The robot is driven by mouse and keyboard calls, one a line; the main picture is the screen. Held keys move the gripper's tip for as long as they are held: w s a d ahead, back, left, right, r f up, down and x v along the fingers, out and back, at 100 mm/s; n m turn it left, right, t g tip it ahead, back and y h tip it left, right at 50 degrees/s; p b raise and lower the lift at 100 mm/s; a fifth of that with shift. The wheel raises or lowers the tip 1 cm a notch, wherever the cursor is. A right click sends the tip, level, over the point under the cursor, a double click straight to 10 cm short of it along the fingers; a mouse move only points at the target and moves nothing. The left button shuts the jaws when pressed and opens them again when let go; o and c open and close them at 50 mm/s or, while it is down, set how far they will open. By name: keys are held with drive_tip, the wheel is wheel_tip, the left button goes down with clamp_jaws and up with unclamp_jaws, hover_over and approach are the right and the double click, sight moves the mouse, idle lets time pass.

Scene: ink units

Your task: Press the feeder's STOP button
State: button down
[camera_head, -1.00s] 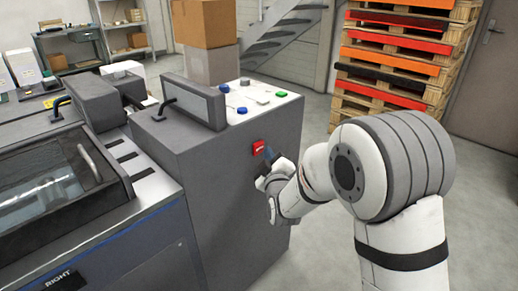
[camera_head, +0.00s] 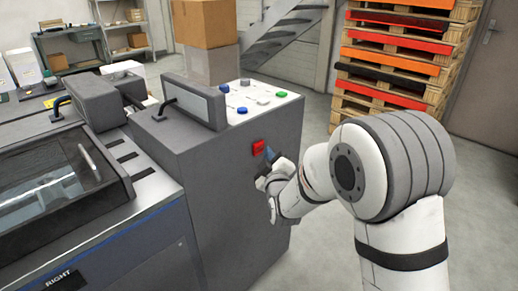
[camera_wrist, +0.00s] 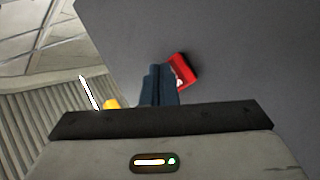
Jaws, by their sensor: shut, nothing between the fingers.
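A red square button or switch (camera_head: 258,147) sits on the right-hand side of the grey feeder housing (camera_head: 205,190). Its lettering is too small to read in the head view. In the wrist view the red part (camera_wrist: 184,70) shows just right of my fingertips, with a small pale mark partly hidden behind the fingers. My gripper (camera_head: 269,154) is shut and empty, its dark blue fingers close together beside the red part's right edge. The finger tips also show in the wrist view (camera_wrist: 158,72). I cannot tell whether they touch the housing.
The housing's top panel (camera_head: 262,103) carries blue and grey buttons and a green button (camera_head: 281,94). A grey block with a handle (camera_head: 195,108) stands on its left. Cardboard boxes (camera_head: 205,24) and stacked pallets (camera_head: 400,45) stand behind.

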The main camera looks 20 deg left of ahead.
drive_tip(key=shift+a, duration=0.15)
drive_tip(key=shift+w+a+b, duration=0.1)
drive_tip(key=shift+a+b, duration=0.15)
drive_tip(key=shift+b, duration=0.1)
drive_tip(key=shift+w+a, duration=0.15)
drive_tip(key=shift+a, duration=0.25)
idle(0.8)
drive_tip(key=shift+s+d+b, duration=0.3)
drive_tip(key=shift+d+b, duration=0.45)
drive_tip(key=shift+d, duration=0.05)
drive_tip(key=d, duration=0.1)
drive_tip(key=s+d+b, duration=0.1)
drive_tip(key=d, duration=0.1)
drive_tip(key=s+d+b, duration=0.1)
drive_tip(key=shift+d, duration=0.3)
